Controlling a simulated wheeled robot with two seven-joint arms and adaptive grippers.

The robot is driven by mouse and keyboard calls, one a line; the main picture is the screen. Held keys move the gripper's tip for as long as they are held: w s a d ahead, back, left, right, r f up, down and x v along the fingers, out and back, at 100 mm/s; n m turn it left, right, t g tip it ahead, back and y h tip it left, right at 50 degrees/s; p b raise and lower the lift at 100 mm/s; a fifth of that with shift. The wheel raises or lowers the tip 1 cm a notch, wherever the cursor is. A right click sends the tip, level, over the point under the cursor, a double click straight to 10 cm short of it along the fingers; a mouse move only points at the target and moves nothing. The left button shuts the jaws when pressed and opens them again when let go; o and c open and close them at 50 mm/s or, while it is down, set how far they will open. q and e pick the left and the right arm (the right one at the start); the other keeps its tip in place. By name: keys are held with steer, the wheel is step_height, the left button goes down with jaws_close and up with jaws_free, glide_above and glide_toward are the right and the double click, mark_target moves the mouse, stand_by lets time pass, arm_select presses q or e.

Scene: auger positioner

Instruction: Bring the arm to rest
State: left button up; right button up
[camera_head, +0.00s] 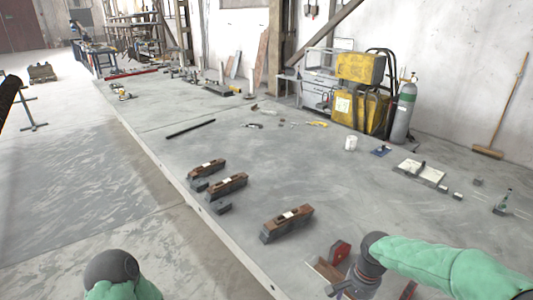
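My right arm (440,262) comes in from the right in a green sleeve and bends down at a dark grey joint. My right gripper (345,288) is low at the bottom edge, over the near right part of the grey table (300,180). Its fingers are partly cut off, so I cannot tell whether it is open or shut. A red part (339,252) and a brown plate (322,270) show beside it; whether it touches them is unclear. My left arm (112,268) shows only a dark rounded joint and green sleeve at the bottom left. My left gripper is out of view.
Three brown and grey blocks (288,223) (226,186) (206,168) lie along the table's near left part. A black rod (190,128), white cup (350,143) and pale plate (420,172) lie further back. Yellow machine (358,92) and grey cylinder (403,112) stand behind. Table's middle is mostly clear.

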steer(key=s+a+f+n+y+b, duration=0.1)
steer(key=s+a+f+n+b, duration=0.3)
steer(key=f, duration=0.7)
steer(key=s+a+f+y+b, duration=0.15)
steer(key=a+f, duration=0.35)
steer(key=f, duration=0.6)
steer(key=s+a+f+n+b, duration=0.1)
steer(key=s+a+f, duration=0.1)
steer(key=s+f, duration=0.3)
steer(key=s+a+f+n+b, duration=0.1)
steer(key=s+a+f+b, duration=0.1)
steer(key=s+f, duration=0.3)
step_height(320, 180, down, 4)
steer(key=shift+s+a+f+y, duration=0.25)
steer(key=shift+a+y, duration=0.1)
steer(key=shift+a, duration=0.2)
